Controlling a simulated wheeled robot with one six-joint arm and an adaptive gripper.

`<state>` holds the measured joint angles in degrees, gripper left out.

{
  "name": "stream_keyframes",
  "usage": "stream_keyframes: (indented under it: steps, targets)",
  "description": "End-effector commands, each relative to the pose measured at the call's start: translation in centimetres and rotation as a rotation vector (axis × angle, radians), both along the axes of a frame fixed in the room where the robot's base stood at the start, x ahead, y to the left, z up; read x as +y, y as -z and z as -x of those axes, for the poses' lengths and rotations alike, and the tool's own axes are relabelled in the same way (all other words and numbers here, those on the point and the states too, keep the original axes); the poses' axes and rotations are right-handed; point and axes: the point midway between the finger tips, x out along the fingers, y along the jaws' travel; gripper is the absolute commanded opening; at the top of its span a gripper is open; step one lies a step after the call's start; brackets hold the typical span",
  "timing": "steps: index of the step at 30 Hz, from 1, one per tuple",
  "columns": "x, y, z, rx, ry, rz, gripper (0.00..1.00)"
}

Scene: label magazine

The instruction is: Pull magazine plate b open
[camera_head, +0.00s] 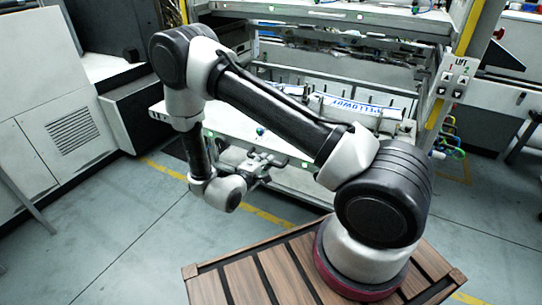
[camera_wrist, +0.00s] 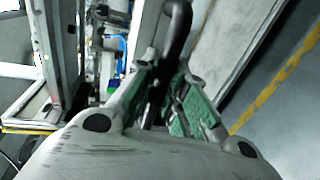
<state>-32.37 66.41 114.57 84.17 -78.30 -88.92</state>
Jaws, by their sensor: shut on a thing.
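A pale magazine plate (camera_head: 235,122) extends across the front of the machine, with small green marks along its front edge; no letter b is readable on it. In the head view, my gripper (camera_head: 266,164) is low at this front edge, partly blended with the machine parts behind it. In the wrist view, my gripper (camera_wrist: 165,98) has its green-padded fingers on either side of a dark curved handle (camera_wrist: 178,28), shut on it. The handle's lower end is hidden between the fingers. A long pale surface (camera_wrist: 228,40) runs beside it on the right; I cannot tell whether it is the plate.
A label stack with blue lettering (camera_head: 352,108) lies inside the machine, partly behind my arm. A lift control panel (camera_head: 459,78) is on the right post. A grey cabinet (camera_head: 60,130) stands at left. Open floor with a yellow line (camera_head: 165,170) lies in front.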

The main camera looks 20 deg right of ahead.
Motion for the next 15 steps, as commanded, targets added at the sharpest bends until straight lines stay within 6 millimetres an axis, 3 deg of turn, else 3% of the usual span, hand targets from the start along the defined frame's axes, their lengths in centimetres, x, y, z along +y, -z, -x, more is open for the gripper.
stream_keyframes:
  steps: [15]
  targets:
    - [0.70,0.07,0.56,0.001,0.001,-0.001,0.00]
